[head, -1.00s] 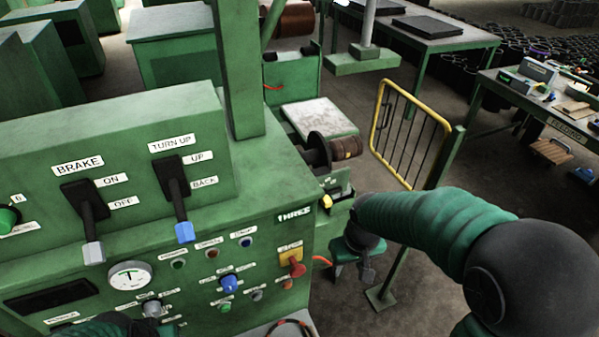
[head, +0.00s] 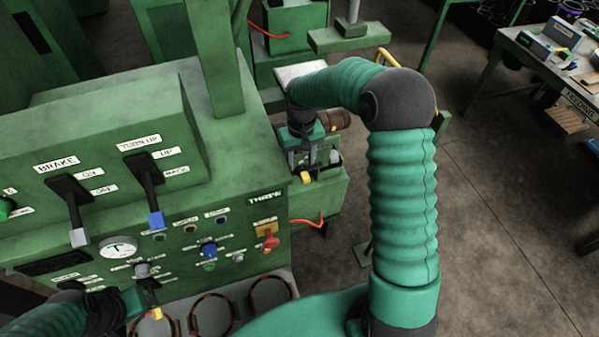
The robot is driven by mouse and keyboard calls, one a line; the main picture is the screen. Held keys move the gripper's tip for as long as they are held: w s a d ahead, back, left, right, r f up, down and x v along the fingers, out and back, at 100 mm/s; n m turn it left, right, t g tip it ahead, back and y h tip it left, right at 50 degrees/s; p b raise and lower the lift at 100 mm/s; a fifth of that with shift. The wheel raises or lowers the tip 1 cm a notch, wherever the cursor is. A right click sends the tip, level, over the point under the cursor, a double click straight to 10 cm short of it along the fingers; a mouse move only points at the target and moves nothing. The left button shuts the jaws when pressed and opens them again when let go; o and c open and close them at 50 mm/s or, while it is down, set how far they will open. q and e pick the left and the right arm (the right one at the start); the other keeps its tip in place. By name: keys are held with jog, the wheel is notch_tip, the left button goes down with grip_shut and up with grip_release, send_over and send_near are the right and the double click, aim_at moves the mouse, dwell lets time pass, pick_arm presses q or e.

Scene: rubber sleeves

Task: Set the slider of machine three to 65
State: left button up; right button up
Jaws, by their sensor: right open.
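Machine three (head: 188,92) is the green cabinet at left, with a partly legible name label (head: 265,197) at its right front corner. A yellow knob (head: 305,177) sits on a part at its right side; I cannot tell for sure whether it is the slider. No scale or value can be read. My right gripper (head: 303,162) points down with its fingers apart, just above and behind the yellow knob in the picture; contact cannot be made out. My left gripper (head: 146,304) is low at the left, in front of the panel, its fingers unclear.
The panel carries a brake lever (head: 76,215), a turn-up lever (head: 151,195), a gauge (head: 119,247), a blue knob (head: 208,250) and a red switch (head: 269,242). Several dark rings (head: 270,292) lie below. Floor at right is clear up to a table (head: 520,62).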

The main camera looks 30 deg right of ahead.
aim_at(305, 176)
jog(key=d+f, duration=0.1)
jog(key=f, duration=0.2)
jog(key=d+f, duration=0.1)
jog(key=f, duration=0.2)
jog(key=d+f+p, duration=0.1)
jog(key=f, duration=0.2)
jog(key=shift+w+d+f, duration=0.1)
jog(key=shift+w+f, duration=0.1)
jog(key=shift+a+r, duration=0.15)
jog(key=shift+a, duration=0.4)
jog(key=shift+a+r, duration=0.15)
jog(key=shift+a, duration=0.4)
jog(key=shift+c, duration=1.9)
jog(key=shift+d, duration=0.15)
jog(key=shift+c, duration=1.2)
jog(key=shift+d+f, duration=0.2)
jog(key=shift+d, duration=0.6)
grip_shut()
jog(key=shift+a+r, duration=0.1)
jog(key=shift+a, duration=0.5)
pick_arm(q)
jog(key=shift+w+d+r, duration=0.25)
jog(key=shift+d+r, duration=0.55)
jog(key=shift+d, duration=0.3)
pick_arm(e)
jog(key=shift+d, duration=0.1)
